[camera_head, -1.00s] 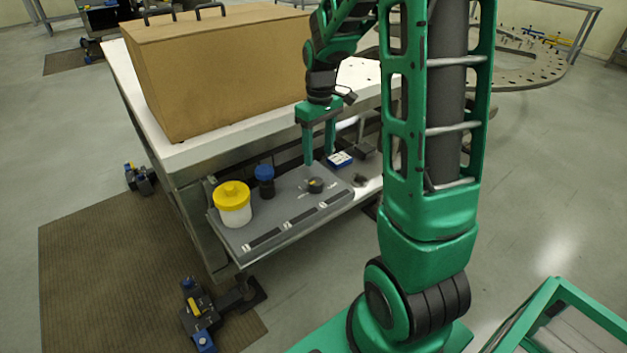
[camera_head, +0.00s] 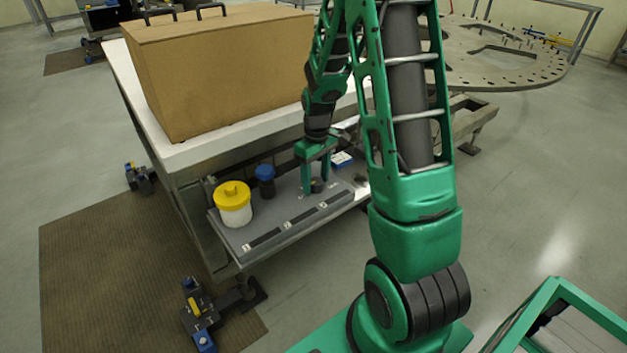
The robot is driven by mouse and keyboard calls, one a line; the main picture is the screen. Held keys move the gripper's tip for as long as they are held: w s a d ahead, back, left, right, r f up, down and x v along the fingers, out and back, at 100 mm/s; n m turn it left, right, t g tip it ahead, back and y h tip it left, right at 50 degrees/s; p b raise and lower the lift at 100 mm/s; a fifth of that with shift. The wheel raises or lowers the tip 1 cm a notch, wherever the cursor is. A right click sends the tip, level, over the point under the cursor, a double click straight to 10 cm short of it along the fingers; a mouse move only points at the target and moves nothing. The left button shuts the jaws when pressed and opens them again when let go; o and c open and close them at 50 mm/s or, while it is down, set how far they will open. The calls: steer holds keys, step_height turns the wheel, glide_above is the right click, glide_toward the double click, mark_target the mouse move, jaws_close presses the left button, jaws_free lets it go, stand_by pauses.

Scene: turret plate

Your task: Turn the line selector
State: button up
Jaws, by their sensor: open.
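The line selector (camera_head: 317,186) is a small dark round knob on a grey turret plate (camera_head: 283,211). My gripper (camera_head: 316,187) points down over it with its green fingers apart. One finger stands at the knob's left and the other at its right, and the knob shows between them near the fingertips. I cannot tell whether the fingers touch it. Part of the knob and its markings are hidden by the fingers.
A yellow-lidded white jar (camera_head: 233,204) and a blue-capped dark jar (camera_head: 265,180) stand on the plate, left of my gripper. A blue and white box (camera_head: 342,160) lies behind it. A large cardboard box (camera_head: 220,75) stands on the white table behind.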

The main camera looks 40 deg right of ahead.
steer(key=shift+f, duration=0.1)
steer(key=c, duration=1)
steer(key=shift+c, duration=0.2)
steer(key=shift+m, duration=0.3)
steer(key=m, duration=0.3)
steer(key=shift+m, duration=2.5)
steer(key=o, duration=1)
